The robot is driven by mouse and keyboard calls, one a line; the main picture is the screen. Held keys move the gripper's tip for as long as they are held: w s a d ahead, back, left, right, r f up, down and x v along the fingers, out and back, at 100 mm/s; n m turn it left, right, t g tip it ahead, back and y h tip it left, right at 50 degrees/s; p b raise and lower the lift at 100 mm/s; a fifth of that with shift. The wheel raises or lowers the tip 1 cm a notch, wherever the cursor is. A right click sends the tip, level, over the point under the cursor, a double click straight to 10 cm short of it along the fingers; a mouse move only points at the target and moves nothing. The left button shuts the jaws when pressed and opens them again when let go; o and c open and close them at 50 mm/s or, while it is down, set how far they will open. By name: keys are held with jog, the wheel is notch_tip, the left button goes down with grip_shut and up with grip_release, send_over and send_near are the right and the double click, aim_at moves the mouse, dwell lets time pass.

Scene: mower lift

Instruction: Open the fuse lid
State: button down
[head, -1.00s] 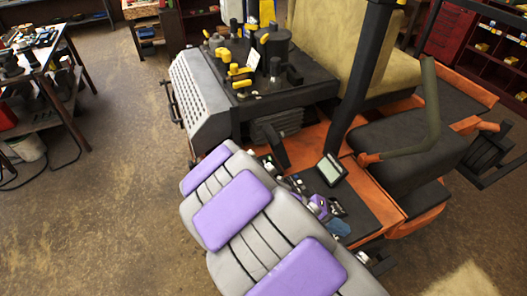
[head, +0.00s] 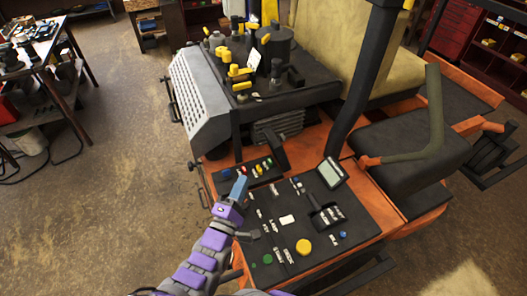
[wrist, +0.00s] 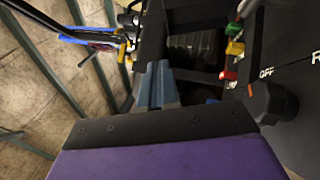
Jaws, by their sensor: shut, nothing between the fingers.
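My gripper (head: 238,188) is shut and empty in the head view, over the left edge of the mower's control panel (head: 276,204). In the wrist view its blue-grey fingers (wrist: 157,84) are together and point at a dark recess (wrist: 195,60) in the mower body. The fuse lid cannot be told apart for sure from the other dark panel parts in either view. No contact between the fingers and the panel can be made out.
Small red, yellow and green controls (head: 258,169) sit just right of my gripper. A black knob (wrist: 271,101) near the "OFF" label is close on the right in the wrist view. A screen (head: 330,172) and black post (head: 355,100) stand farther right. Open floor (head: 110,190) lies left.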

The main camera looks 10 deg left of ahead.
aim_at(279, 144)
jog(key=w+d+r, duration=0.3)
jog(key=w+d, duration=0.1)
jog(key=w, duration=0.6)
jog(key=shift+w+p, duration=0.3)
jog(key=shift+p, duration=0.05)
jog(key=shift+a, duration=0.2)
